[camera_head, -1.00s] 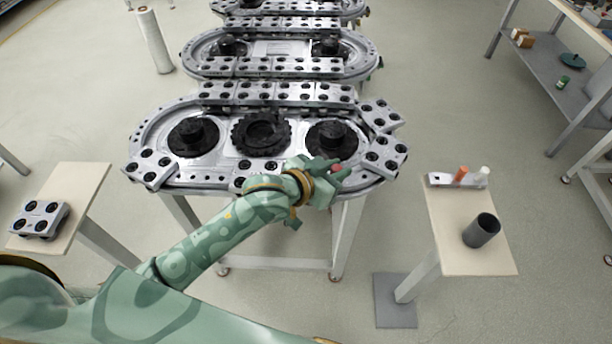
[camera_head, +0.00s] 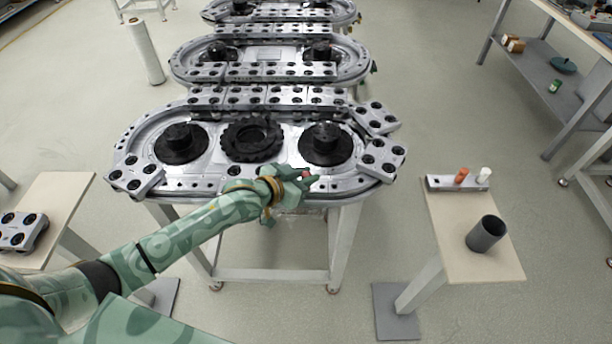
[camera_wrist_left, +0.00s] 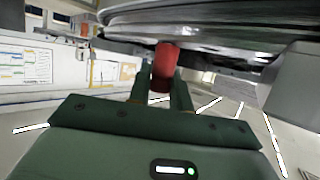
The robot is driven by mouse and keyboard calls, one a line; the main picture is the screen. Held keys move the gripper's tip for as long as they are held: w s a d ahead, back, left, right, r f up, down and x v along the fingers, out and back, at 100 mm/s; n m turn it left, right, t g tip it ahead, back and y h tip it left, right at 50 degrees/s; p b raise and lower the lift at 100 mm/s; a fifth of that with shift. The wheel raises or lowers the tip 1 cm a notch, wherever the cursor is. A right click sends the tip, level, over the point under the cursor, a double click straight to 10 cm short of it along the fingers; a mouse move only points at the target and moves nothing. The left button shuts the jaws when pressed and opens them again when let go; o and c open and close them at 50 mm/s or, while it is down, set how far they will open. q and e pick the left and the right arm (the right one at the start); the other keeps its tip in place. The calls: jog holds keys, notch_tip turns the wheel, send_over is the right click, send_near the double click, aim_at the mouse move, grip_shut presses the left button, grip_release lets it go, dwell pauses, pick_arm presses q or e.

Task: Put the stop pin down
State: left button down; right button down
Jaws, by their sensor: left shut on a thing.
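My left gripper (camera_head: 310,179) is at the front edge of the nearest ring track (camera_head: 205,186), in front of the right black hub. It is shut on a red stop pin (camera_wrist_left: 164,68), which shows between the two fingers in the left wrist view. In the head view only a small red bit of this pin (camera_head: 305,174) shows. The track's underside edge (camera_wrist_left: 215,35) is just beyond the pin in the wrist view; I cannot tell whether they touch. My right gripper is not in view.
A side table (camera_head: 465,245) at right bears a grey holder (camera_head: 445,184) with an orange pin (camera_head: 462,175) and a white pin (camera_head: 484,174), and a dark cup (camera_head: 486,233). A table (camera_head: 62,190) at left bears a track carriage (camera_head: 20,232). More ring tracks stand behind.

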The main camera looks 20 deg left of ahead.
pick_arm(q)
jog(key=shift+f, duration=0.2)
jog(key=c, duration=1.3)
grip_release()
jog(key=shift+r, duration=0.15)
jog(key=shift+s+a+r, duration=0.1)
jog(key=shift+s+r, duration=0.1)
jog(key=p+v, duration=0.3)
jog(key=v, duration=0.8)
jog(key=shift+s+r, duration=0.1)
jog(key=shift+s, duration=0.1)
